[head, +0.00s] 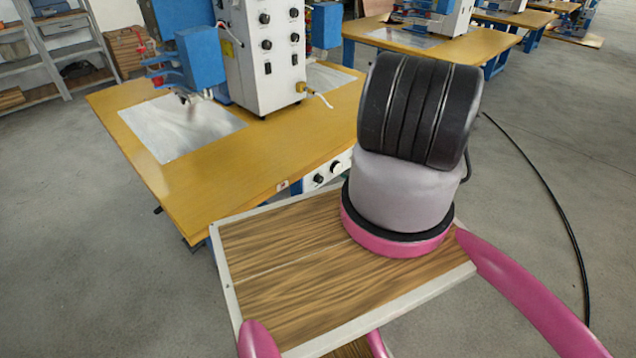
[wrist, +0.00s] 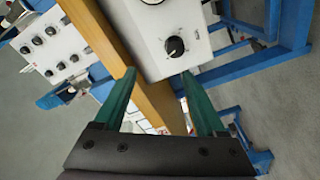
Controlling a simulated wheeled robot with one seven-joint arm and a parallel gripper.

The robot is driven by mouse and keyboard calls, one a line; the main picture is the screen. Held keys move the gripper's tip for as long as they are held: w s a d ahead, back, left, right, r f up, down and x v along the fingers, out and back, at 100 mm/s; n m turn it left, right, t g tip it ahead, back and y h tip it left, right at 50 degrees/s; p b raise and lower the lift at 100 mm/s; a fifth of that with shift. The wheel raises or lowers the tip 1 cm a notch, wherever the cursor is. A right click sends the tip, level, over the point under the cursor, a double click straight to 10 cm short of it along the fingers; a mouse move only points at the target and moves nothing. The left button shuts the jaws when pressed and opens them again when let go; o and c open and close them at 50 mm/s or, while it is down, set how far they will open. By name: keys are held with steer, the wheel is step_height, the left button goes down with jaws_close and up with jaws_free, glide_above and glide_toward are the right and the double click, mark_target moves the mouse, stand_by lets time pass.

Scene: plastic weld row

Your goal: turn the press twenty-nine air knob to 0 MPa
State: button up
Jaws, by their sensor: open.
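A black round knob (wrist: 174,46) with a pale dial around it sits on a white control box (wrist: 150,30) under the wooden table edge in the wrist view. Its label and setting are too small to read. In the head view the white box (head: 327,172) shows below the table's front edge with small dark knobs, partly hidden by my arm. My gripper (wrist: 159,73) is open and empty, with two green fingers. The knob shows ahead of the fingertips, closer to the right one, and apart from them. In the head view my gripper is hidden.
The yellow table (head: 250,160) carries a white press cabinet (head: 265,50) with several knobs and a metal plate (head: 180,125). Blue frame bars (wrist: 245,70) stand beside the box. More press tables stand behind. A black cable (head: 550,190) lies on open grey floor at right.

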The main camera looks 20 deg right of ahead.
mark_target(321, 180)
steer(key=w+a+f, duration=0.1)
steer(key=w, duration=0.1)
steer(key=w+a+f+m+h, duration=0.1)
steer(key=w+a, duration=0.1)
steer(key=w, duration=0.1)
steer(key=w+a+m, duration=0.1)
steer(key=w, duration=0.2)
steer(key=shift+w+a+f+t, duration=0.15)
steer(key=shift+w+f+t, duration=0.15)
steer(key=shift+f, duration=0.1)
steer(key=shift+s, duration=0.1)
jaws_close()
